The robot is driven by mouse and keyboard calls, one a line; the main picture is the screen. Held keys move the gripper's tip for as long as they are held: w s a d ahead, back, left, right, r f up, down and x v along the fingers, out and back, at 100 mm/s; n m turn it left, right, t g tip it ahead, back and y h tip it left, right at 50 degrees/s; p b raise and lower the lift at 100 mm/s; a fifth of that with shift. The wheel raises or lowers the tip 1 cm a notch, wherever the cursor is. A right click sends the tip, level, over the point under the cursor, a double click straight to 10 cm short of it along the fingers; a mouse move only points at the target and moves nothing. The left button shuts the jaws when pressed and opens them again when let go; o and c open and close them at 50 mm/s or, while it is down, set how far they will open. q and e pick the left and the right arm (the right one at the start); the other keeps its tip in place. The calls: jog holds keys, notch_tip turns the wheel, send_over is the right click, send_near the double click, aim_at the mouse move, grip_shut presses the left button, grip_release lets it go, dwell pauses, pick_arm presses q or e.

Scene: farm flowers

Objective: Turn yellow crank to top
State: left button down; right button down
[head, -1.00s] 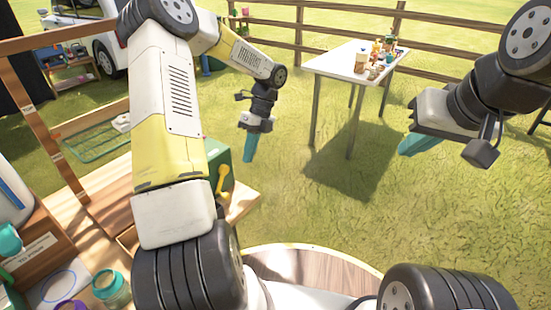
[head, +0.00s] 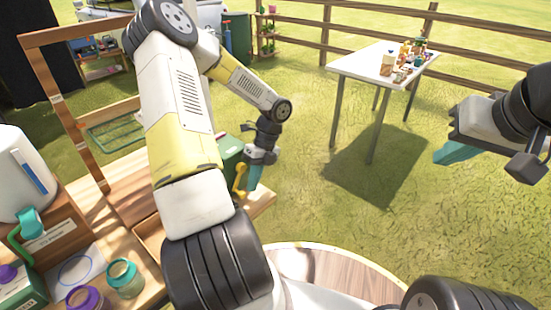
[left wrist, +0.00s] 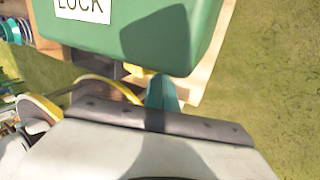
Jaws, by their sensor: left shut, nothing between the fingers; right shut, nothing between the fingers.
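The yellow crank (head: 241,180) is on the near side of a green box (head: 229,153) at the wooden stand's right end. Its visible part runs roughly up and down, and my arm hides much of the box. My left gripper (head: 254,178), with teal fingers, is shut and empty just right of the crank; I cannot tell whether they touch. My right gripper (head: 457,152) is shut and empty over the grass.
The wooden stand (head: 262,200) runs along the left, with a teal-lidded jar (head: 124,278) and a purple-lidded jar (head: 86,299) at front left. A white table (head: 372,62) with small items stands farther back. Grass right of the stand is open.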

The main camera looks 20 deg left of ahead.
pick_arm(q)
jog(key=shift+s+a, duration=0.2)
jog(key=shift+s, duration=0.2)
